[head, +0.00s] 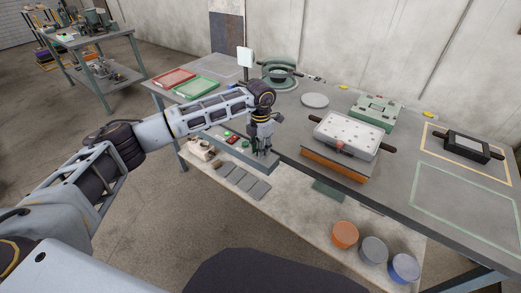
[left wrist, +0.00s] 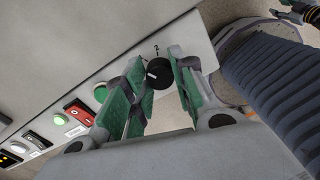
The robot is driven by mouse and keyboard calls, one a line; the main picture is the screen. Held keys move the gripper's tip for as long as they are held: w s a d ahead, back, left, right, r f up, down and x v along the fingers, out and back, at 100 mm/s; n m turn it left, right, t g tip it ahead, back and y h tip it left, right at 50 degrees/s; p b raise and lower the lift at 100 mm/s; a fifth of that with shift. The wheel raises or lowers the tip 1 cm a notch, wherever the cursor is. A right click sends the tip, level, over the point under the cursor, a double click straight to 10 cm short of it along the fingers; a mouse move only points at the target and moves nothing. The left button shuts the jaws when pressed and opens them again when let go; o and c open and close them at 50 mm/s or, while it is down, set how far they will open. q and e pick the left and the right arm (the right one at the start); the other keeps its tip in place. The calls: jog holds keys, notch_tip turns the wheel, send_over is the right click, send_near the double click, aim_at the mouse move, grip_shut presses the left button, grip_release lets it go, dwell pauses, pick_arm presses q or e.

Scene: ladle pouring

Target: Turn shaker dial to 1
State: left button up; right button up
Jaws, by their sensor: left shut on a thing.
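The black round dial (left wrist: 158,73) sits on a light grey control panel (left wrist: 105,50) in the left wrist view. A white mark on the dial points to the left, and a "2" is printed just above it. I cannot make out a "1". My left gripper (head: 262,152) is at the front edge of the table, and in the left wrist view its green-padded fingers (left wrist: 156,80) are on either side of the dial, shut on it. In the head view the dial is hidden behind the gripper. My right gripper does not show in the head view.
Beside the dial are a green button (left wrist: 100,93), a red rocker switch (left wrist: 77,111) and more lamps. Coloured bowls (head: 373,250) stand on the shelf below.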

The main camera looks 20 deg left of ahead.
pick_arm(q)
jog(key=shift+m, duration=0.7)
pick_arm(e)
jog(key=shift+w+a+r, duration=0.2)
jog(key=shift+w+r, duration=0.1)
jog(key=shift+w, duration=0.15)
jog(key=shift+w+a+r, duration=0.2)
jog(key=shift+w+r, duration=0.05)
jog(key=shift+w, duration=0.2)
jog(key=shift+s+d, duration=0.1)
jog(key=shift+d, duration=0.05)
pick_arm(q)
jog(key=o, duration=0.8)
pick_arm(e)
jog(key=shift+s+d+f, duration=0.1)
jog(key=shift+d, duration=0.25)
pick_arm(q)
jog(key=shift+r, duration=6.05)
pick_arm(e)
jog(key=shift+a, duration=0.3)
